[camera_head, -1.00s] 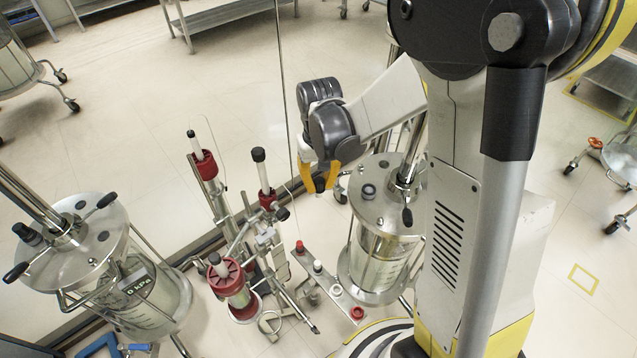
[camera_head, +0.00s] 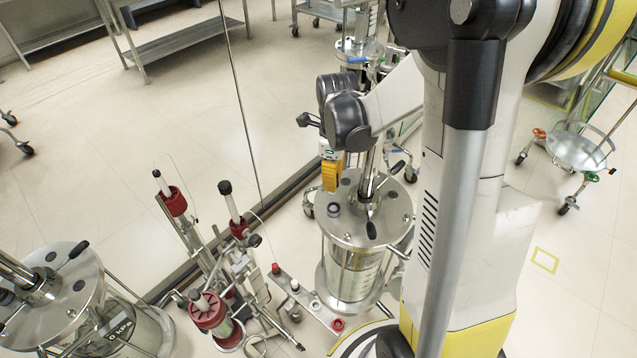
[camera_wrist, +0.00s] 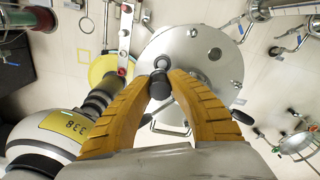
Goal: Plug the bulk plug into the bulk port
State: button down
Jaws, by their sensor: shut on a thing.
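My gripper (camera_head: 331,186) has yellow ribbed fingers and hangs by the left edge of the clear column's metal lid (camera_head: 382,238). In the wrist view the fingertips (camera_wrist: 160,86) are closed on a small dark cylindrical piece, probably the bulk plug (camera_wrist: 160,88). A short dark-rimmed round fitting (camera_head: 333,209) stands on the lid just below the fingers in the head view. It may be the bulk port; no label is readable. In the wrist view a dark round end appears right beyond the held piece, and I cannot tell whether they touch.
A strip (camera_head: 305,297) with red and white fittings lies left of the column. A glass rig with red caps (camera_head: 210,312) and a second column (camera_head: 55,262) stand further left. Black lid handles and a central post rise near the gripper. A wheeled stand (camera_head: 575,150) is at right.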

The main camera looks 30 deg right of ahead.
jog(key=shift+s+d+r+m, duration=0.1)
jog(key=shift+d+r+m, duration=0.2)
jog(key=shift+m, duration=0.6)
jog(key=shift+f, duration=0.1)
jog(key=shift+f, duration=0.1)
jog(key=shift+f+b, duration=2.45)
jog(key=shift+f, duration=0.35)
jog(key=shift+f+b, duration=1.6)
jog(key=shift+f, duration=0.05)
jog(key=c, duration=1.3)
grip_release()
jog(key=shift+o, duration=0.2)
jog(key=shift+r, duration=0.1)
